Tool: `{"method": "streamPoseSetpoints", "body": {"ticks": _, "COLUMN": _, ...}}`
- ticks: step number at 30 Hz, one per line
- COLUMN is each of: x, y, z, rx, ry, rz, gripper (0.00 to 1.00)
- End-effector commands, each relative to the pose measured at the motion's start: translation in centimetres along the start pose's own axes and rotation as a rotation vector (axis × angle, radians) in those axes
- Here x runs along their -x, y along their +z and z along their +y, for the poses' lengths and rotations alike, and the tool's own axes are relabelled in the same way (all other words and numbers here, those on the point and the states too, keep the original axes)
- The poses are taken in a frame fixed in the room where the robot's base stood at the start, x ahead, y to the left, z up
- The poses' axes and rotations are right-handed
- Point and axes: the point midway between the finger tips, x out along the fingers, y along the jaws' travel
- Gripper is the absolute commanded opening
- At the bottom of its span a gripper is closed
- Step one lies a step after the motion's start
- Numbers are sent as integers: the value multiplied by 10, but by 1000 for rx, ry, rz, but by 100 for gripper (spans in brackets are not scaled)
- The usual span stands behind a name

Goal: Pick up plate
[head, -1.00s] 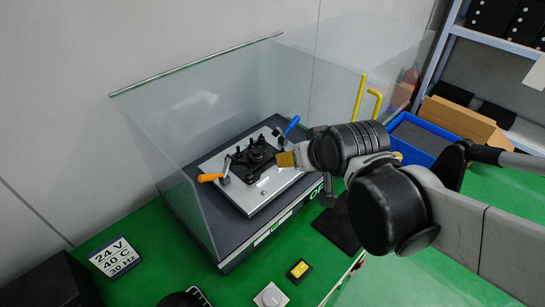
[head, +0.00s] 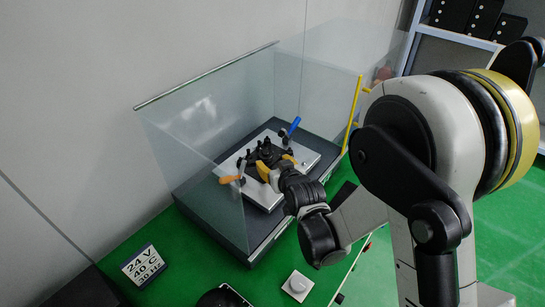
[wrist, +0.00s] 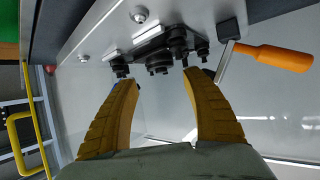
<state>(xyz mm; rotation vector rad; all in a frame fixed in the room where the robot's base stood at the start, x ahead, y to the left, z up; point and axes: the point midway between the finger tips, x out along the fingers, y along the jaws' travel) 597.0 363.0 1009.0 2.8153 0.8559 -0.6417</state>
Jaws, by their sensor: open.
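A silver plate (head: 308,155) lies in a glass-walled case and bears a black fixture (head: 265,152) with several knobs. Which of these is the task's plate, I cannot tell for sure. An orange-handled clamp (head: 231,180) stands at the plate's left and a blue-handled clamp (head: 294,126) at its far side. My gripper (head: 275,165) is over the plate, at the black fixture. In the wrist view my gripper (wrist: 160,80) is open, with its yellow fingers apart and nothing between them. The black fixture (wrist: 158,50) appears just beyond the fingertips.
Glass walls (head: 205,140) stand at the left and back of the case. A yellow handle (head: 352,115) rises at its right. A label sign (head: 144,265) and a white button box (head: 297,286) sit on the green surface in front.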

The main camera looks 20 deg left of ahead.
Motion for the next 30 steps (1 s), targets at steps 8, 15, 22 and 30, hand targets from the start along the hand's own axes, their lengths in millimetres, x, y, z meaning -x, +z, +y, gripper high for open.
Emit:
{"method": "streamPoseSetpoints", "body": {"ticks": 8, "x": -42, "y": 1, "z": 0, "rx": -1, "ry": 0, "rz": -1, "gripper": 57}}
{"method": "streamPoseSetpoints", "body": {"ticks": 15, "x": -70, "y": 4, "z": 0, "rx": -1, "ry": 0, "rz": -1, "gripper": 57}}
{"method": "streamPoseSetpoints", "body": {"ticks": 22, "x": -93, "y": 3, "z": 0, "rx": -1, "ry": 1, "rz": -1, "gripper": 57}}
{"method": "streamPoseSetpoints", "body": {"ticks": 30, "x": -92, "y": 2, "z": 0, "rx": -1, "ry": 1, "rz": -1, "gripper": 22}}
